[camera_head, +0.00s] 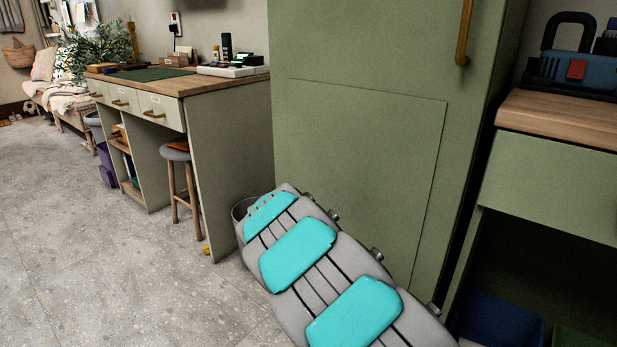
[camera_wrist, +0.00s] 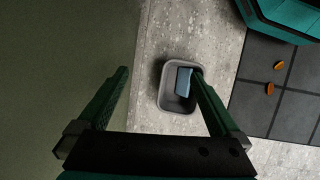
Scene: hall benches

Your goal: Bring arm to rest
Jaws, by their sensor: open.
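My gripper (camera_wrist: 160,73) shows in the wrist view with its two dark green fingers wide apart. Nothing is held between them. It points down toward the floor, and its right finger overlaps a small grey bin (camera_wrist: 164,98) in the picture. A blue flat-faced thing (camera_wrist: 183,82) shows inside the bin. In the head view my grey arm with turquoise panels (camera_head: 298,253) stretches from the bottom toward the middle, low in front of the green cabinet. My gripper is hidden there behind the arm.
A tall green cabinet (camera_head: 350,130) stands close behind my arm. A wooden-topped desk (camera_head: 185,85) with a stool (camera_head: 178,152) is left of it. A counter (camera_head: 560,122) bearing a dark toolbox (camera_head: 575,72) is at the right. The grey floor (camera_head: 80,250) at left is clear.

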